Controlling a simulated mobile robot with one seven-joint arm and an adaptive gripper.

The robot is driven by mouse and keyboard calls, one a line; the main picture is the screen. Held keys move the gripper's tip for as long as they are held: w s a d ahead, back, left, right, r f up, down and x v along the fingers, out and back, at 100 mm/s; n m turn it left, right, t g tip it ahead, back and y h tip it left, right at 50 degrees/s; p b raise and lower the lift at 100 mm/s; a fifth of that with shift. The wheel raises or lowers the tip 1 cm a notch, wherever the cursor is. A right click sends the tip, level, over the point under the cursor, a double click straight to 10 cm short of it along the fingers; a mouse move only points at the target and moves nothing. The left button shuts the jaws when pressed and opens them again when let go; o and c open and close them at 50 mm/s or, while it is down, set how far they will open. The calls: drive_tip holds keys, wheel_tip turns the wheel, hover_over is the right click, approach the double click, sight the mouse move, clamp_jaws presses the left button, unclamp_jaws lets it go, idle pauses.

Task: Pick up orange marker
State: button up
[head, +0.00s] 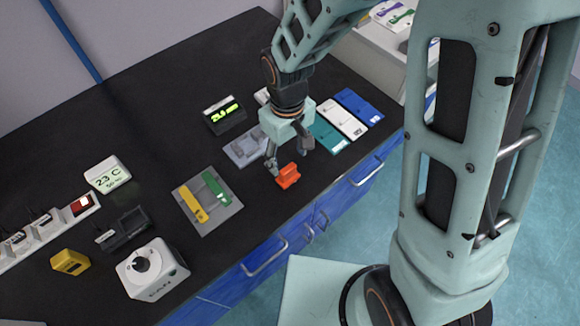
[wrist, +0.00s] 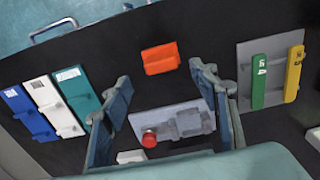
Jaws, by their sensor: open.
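The orange marker (head: 288,176) is a small orange block on the black bench top, close to the front edge. It also shows in the wrist view (wrist: 161,59), near the top middle, beyond my fingertips. My gripper (head: 287,165) is open above the bench, right by the orange marker in the head view. In the wrist view its two fingers (wrist: 159,80) point toward the marker, with nothing between them. Whether a finger touches the marker cannot be told.
A grey plate (head: 236,208) with a yellow and a green marker lies to the left. A grey fixture with a red knob (wrist: 149,139) sits by my fingers. Teal (head: 328,136), white (head: 343,119) and blue (head: 359,106) pieces lie to the right. Drawer handles (head: 265,258) line the bench front.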

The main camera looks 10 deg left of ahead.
sight(288, 168)
drive_tip(key=shift+s+f, duration=0.15)
drive_tip(key=shift+f, duration=3.2)
drive_tip(key=c, duration=1.3)
drive_tip(key=shift+r+p, duration=0.9)
drive_tip(key=s+a+r+p, duration=0.1)
drive_tip(key=s+r+p, duration=0.4)
drive_tip(key=s+r, duration=0.6)
drive_tip(key=s, duration=0.3)
drive_tip(key=shift+a, duration=0.2)
drive_tip(key=shift+r, duration=0.1)
